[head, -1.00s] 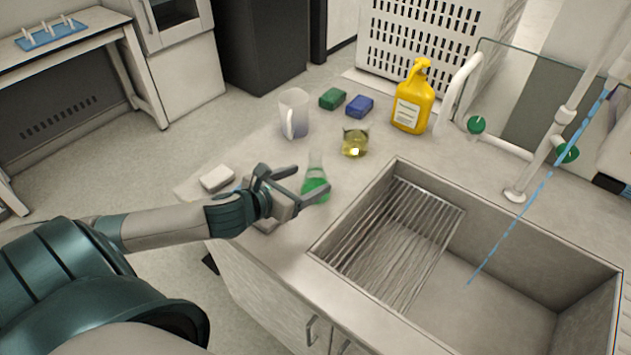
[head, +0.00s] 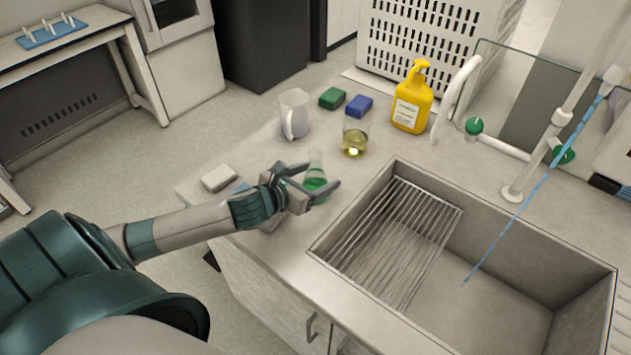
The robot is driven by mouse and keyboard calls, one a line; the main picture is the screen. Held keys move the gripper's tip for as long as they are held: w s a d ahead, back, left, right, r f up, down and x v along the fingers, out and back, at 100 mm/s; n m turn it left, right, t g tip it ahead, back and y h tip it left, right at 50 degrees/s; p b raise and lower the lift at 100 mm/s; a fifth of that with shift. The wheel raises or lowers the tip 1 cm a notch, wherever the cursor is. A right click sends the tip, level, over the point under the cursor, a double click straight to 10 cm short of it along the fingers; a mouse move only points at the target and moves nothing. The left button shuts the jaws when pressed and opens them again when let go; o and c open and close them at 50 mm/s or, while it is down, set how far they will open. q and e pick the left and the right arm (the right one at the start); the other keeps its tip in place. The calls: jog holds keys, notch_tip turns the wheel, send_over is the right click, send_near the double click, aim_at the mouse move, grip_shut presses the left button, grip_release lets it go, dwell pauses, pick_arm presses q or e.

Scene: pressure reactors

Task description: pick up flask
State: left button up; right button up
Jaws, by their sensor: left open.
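A conical flask (head: 316,181) with green liquid stands upright on the counter, left of the sink. My left gripper (head: 321,181) is open, with one finger on the far side of the flask and the other on the near side. The flask is between the fingers; I cannot tell whether they touch it. A beaker (head: 354,142) with yellow liquid stands farther back on the counter. My right gripper is not in view.
A white mug (head: 294,113), a green sponge (head: 332,98), a blue sponge (head: 359,106) and a yellow bottle (head: 412,101) stand behind the flask. A white block (head: 219,178) lies left. The sink (head: 500,262) with a wire rack (head: 395,240) opens at the right.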

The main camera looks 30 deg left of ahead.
aim_at(313, 167)
pick_arm(q)
jog(key=c, duration=1.2)
jog(key=shift+o, duration=0.2)
jog(key=shift+r, duration=0.1)
jog(key=shift+r, duration=0.55)
jog(key=r, duration=0.1)
jog(key=r+b, duration=0.1)
jog(key=r, duration=0.1)
jog(key=shift+d, duration=0.3)
jog(key=s+d+r+b, duration=0.1)
jog(key=d+r, duration=0.5)
jog(key=d, duration=0.5)
jog(key=shift+r, duration=0.35)
jog(key=shift+r, duration=0.1)
